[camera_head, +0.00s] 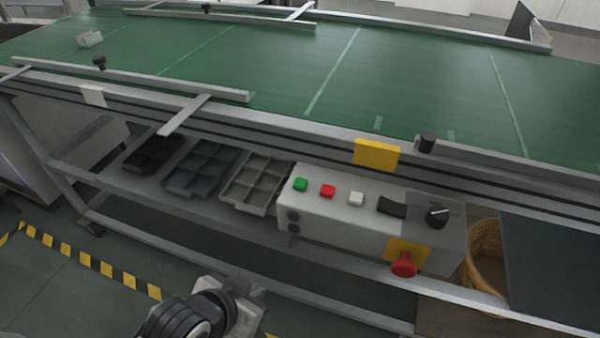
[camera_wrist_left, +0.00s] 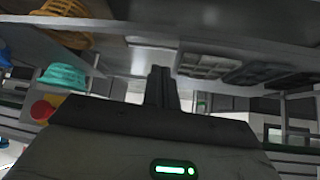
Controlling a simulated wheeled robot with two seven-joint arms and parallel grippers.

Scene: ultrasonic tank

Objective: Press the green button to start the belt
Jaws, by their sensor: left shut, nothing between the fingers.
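The green button (camera_head: 300,184) is at the left end of the top of a grey control box (camera_head: 340,213) under the conveyor's front rail. A red button (camera_head: 327,191) and a white button (camera_head: 356,198) sit to its right. My left gripper (camera_head: 246,290) is low in the head view, in front of and below the box, apart from the green button. In the left wrist view its fingers (camera_wrist_left: 162,88) are together with nothing between them. I cannot make out the green button in that view. My right gripper is not in view.
The box also carries a black knob (camera_head: 437,215) and a red mushroom knob (camera_head: 403,265). Dark divided trays (camera_head: 250,182) lie on the shelf left of it, and a wicker basket (camera_head: 485,255) stands to its right. The green belt (camera_head: 400,85) runs above. Shelf rails edge the space.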

